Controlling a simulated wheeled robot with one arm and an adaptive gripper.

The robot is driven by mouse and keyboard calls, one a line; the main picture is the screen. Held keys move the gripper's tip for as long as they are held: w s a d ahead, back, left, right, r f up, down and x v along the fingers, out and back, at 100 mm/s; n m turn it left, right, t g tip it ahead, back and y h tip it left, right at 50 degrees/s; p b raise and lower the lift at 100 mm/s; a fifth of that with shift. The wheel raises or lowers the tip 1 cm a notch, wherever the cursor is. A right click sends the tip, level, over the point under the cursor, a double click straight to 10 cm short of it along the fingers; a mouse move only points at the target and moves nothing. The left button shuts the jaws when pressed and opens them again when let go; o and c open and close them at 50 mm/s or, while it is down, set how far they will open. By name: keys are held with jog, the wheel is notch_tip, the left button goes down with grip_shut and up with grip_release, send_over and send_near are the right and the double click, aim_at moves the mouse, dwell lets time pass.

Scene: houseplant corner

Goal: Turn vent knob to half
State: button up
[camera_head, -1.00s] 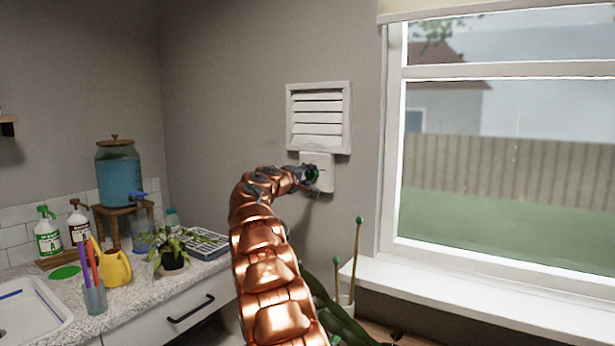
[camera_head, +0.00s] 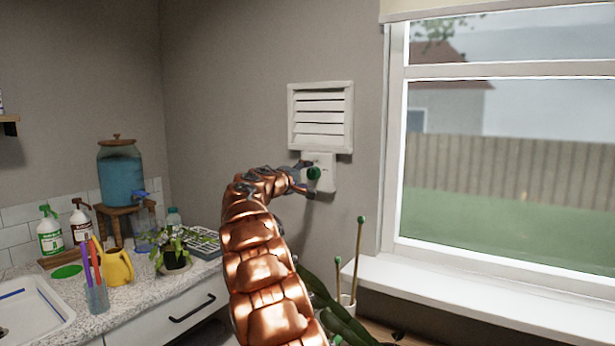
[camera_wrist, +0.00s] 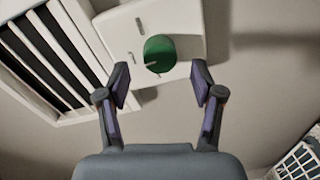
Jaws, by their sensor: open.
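The green vent knob (camera_head: 314,173) sits on a white control plate (camera_head: 326,184) on the wall, below the white louvered vent (camera_head: 320,117). My gripper (camera_head: 306,178) is just left of the knob in the head view. In the wrist view, the knob (camera_wrist: 160,54) lies ahead of and between my two open fingertips (camera_wrist: 160,78), apart from them. A pale pointer mark shows on the knob, and small marks show on the plate (camera_wrist: 190,20) around it. The vent slats (camera_wrist: 45,55) are at the left of the wrist view, with dark gaps between them.
The window (camera_head: 500,150) and its white sill (camera_head: 470,300) are to the right. A plant with green-tipped stakes (camera_head: 355,260) stands below the plate. The counter at left holds a blue water dispenser (camera_head: 121,175), a yellow watering can (camera_head: 116,266) and bottles. The wall around the plate is clear.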

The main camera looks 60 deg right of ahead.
jog(key=a, duration=0.9)
jog(key=shift+s+a+r, duration=0.2)
jog(key=shift+s, duration=0.05)
dwell(0.5)
jog(key=s+a+f+g+y+p, duration=0.1)
jog(key=s+a+f+y+p, duration=0.2)
jog(key=s+a+f+y, duration=0.3)
jog(key=s+a+f+n+g+y+p, duration=0.1)
jog(key=s+a+f, duration=0.8)
jog(key=a, duration=2.1)
jog(key=s+a+f+n+y+p, duration=0.1)
jog(key=s+a+f+y+p, duration=0.5)
jog(key=s+a, duration=1.2)
jog(key=s+f+y, duration=0.1)
jog(key=y, duration=0.3)
jog(key=shift+a+f+g+y, duration=0.15)
jog(key=shift+a+g+y, duration=0.15)
jog(key=shift+g, duration=0.1)
